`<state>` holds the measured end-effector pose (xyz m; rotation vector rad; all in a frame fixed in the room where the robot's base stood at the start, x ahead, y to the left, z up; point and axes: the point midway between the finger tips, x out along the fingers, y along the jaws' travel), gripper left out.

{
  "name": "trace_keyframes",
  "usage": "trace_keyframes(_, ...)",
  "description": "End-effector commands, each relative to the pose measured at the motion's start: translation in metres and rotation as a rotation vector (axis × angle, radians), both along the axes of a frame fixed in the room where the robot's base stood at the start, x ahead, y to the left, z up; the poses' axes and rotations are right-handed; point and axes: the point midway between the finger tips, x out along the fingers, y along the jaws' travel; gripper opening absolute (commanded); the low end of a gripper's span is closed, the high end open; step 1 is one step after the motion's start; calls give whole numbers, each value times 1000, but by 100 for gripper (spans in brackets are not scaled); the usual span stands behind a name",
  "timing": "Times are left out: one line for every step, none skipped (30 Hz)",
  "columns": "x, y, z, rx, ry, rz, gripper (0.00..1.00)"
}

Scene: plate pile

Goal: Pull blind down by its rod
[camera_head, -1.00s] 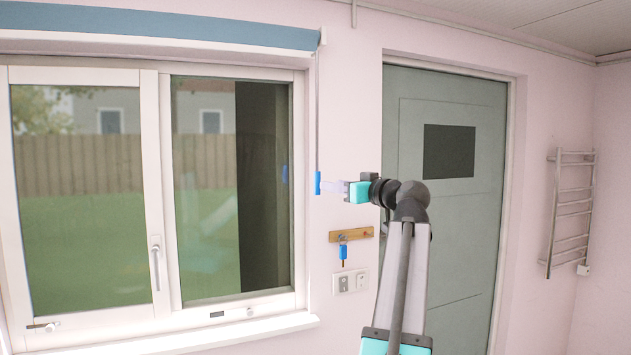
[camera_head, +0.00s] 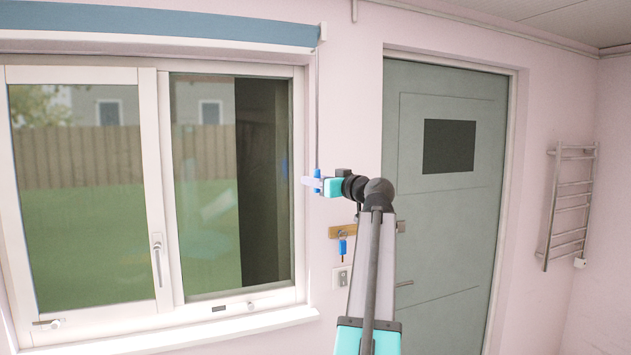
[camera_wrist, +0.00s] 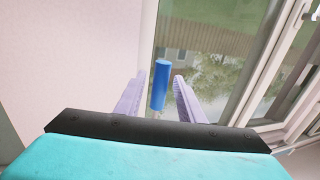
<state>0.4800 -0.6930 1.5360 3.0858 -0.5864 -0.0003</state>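The blind (camera_head: 160,26) is a blue roll above the window, rolled up at the top. Its thin grey rod (camera_head: 317,110) hangs from the right end of the roll and ends in a blue handle (camera_head: 317,174). My gripper (camera_head: 310,182) is at the handle, with the fingers pointing left. In the wrist view the blue handle (camera_wrist: 160,85) stands between the two pale lilac fingers of my gripper (camera_wrist: 155,92). The fingers are open, with a gap visible on each side of the handle.
The window (camera_head: 150,190) with white frames is left of my gripper. A wooden key holder (camera_head: 342,231) with a blue-tagged key and a switch plate (camera_head: 342,277) are on the wall below. A grey-green door (camera_head: 450,220) and a towel rail (camera_head: 570,205) are to the right.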

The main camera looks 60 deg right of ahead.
Motion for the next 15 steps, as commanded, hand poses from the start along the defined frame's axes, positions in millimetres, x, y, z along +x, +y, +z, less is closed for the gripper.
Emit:
trace_keyframes(0, 0, 0, 0, 0, 0, 35)
trace_keyframes(0, 0, 0, 0, 0, 0, 35)
trace_keyframes(0, 0, 0, 0, 0, 0, 34)
trace_keyframes(0, 0, 0, 0, 0, 0, 29)
trace_keyframes(0, 0, 0, 0, 0, 0, 24)
trace_keyframes(0, 0, 0, 0, 0, 0, 17)
trace_keyframes(0, 0, 0, 0, 0, 0, 12)
trace_keyframes(0, 0, 0, 0, 0, 0, 7)
trace_keyframes(0, 0, 0, 1, 0, 0, 0)
trace_keyframes(0, 0, 0, 1, 0, 0, 0)
trace_keyframes(0, 0, 0, 1, 0, 0, 0)
trace_keyframes(0, 0, 0, 1, 0, 1, 0)
trace_keyframes(0, 0, 0, 1, 0, 1, 0)
trace_keyframes(0, 10, -1, 0, 0, 2, 0)
trace_keyframes(0, 5, 0, 1, 0, 2, 0)
